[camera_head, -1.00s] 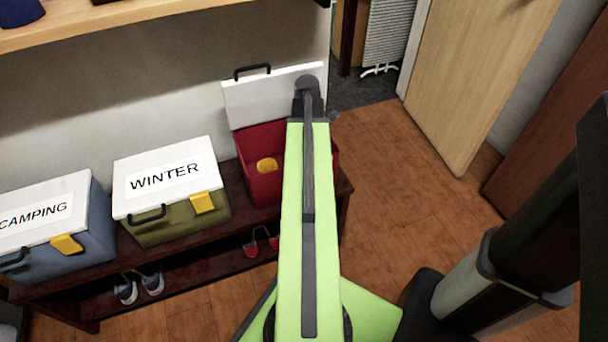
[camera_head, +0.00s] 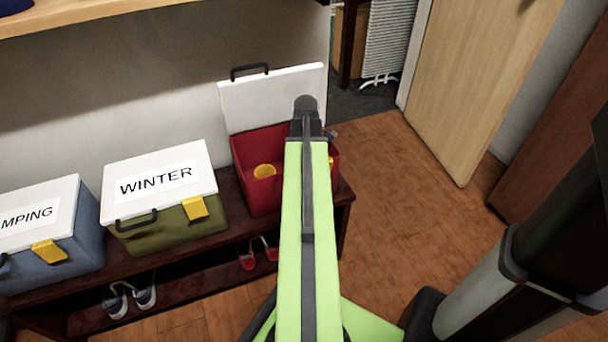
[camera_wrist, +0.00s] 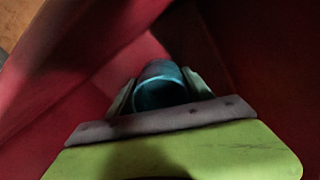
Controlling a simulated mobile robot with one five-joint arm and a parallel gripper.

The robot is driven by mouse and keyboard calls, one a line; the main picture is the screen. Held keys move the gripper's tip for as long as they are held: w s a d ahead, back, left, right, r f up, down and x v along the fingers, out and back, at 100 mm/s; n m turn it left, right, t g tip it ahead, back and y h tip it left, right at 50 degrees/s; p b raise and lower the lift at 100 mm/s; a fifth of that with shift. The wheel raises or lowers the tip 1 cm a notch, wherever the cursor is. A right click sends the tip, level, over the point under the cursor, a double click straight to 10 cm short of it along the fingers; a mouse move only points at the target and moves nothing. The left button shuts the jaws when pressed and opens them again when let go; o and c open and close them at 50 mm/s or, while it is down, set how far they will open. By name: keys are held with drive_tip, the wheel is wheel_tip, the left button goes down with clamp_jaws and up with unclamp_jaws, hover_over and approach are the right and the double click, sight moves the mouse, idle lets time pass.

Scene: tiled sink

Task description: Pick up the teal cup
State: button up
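The teal cup (camera_wrist: 160,88) shows in the wrist view, with its dark opening facing the camera. It sits between the two fingers of my gripper (camera_wrist: 158,80), one on each side and very close to it. I cannot tell whether the fingers press on the cup or only stand around it. Red box walls surround them. In the head view, the open red box (camera_head: 256,194) stands on the bench, and the end of my arm reaches over it. The cup and fingers are hidden there behind my arm.
The box's white lid (camera_head: 270,98) stands raised behind it. A green WINTER box (camera_head: 160,232) and a blue CAMPING box (camera_head: 62,258) stand to the left on the dark bench (camera_head: 236,228). Floor to the right is clear.

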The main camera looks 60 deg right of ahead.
drive_tip(key=c, duration=0.8)
drive_tip(key=shift+r, duration=0.1)
drive_tip(key=shift+r+p, duration=0.45)
drive_tip(key=shift+p, duration=0.1)
drive_tip(key=shift+a+r, duration=0.15)
drive_tip(key=shift+r, duration=0.05)
drive_tip(key=a, duration=0.2)
drive_tip(key=a+p, duration=0.1)
drive_tip(key=a, duration=0.1)
drive_tip(key=shift+s+a+r, duration=0.1)
drive_tip(key=shift+s+r, duration=0.15)
drive_tip(key=r+p, duration=1.3)
drive_tip(key=shift+d+r, duration=0.1)
drive_tip(key=shift+d, duration=0.15)
